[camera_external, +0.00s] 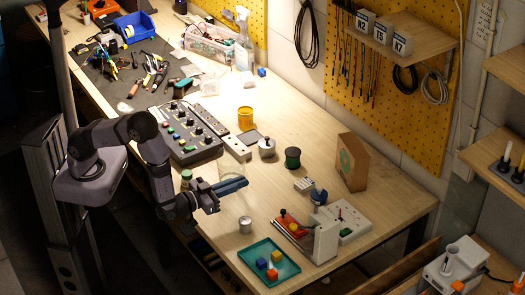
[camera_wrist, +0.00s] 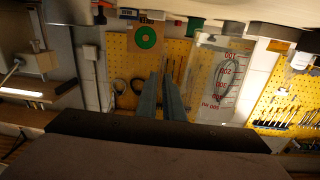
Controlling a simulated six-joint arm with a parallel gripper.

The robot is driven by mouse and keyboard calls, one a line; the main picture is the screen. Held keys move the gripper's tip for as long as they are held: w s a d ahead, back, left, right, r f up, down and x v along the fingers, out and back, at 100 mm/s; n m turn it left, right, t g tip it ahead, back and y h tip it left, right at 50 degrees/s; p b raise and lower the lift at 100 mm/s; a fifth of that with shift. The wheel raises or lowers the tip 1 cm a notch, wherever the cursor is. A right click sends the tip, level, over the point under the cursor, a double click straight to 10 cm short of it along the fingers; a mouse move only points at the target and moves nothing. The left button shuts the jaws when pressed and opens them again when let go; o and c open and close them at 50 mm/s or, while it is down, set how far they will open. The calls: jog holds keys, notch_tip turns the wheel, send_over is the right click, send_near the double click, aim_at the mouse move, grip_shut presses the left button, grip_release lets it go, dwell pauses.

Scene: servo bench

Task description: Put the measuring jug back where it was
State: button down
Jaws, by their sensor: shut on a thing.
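The measuring jug (camera_external: 231,170) is clear, with red markings, and is faint against the wood in the external view. It stands out better in the wrist view (camera_wrist: 226,78), which is upside down, just right of my fingers. My gripper (camera_external: 233,186) has its two long blue-grey fingers close together, level over the near side of the bench, and they also show in the wrist view (camera_wrist: 167,97). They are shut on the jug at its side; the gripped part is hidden. I cannot tell whether its base touches the bench.
A teal tray (camera_external: 262,275) is nearer the front. Bare wood lies right of the jug.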

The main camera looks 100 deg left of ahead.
jog(key=shift+f+p, duration=0.35)
jog(key=shift+f, duration=1.3)
jog(key=shift+f, duration=0.2)
jog(key=c, duration=1.9)
grip_release()
jog(key=shift+r, duration=0.15)
jog(key=b+v, duration=0.4)
jog(key=v, duration=0.6)
jog(key=shift+d+b, duration=0.2)
jog(key=shift+b, duration=0.1)
jog(key=shift+v, duration=0.85)
jog(key=shift+s+a, duration=0.1)
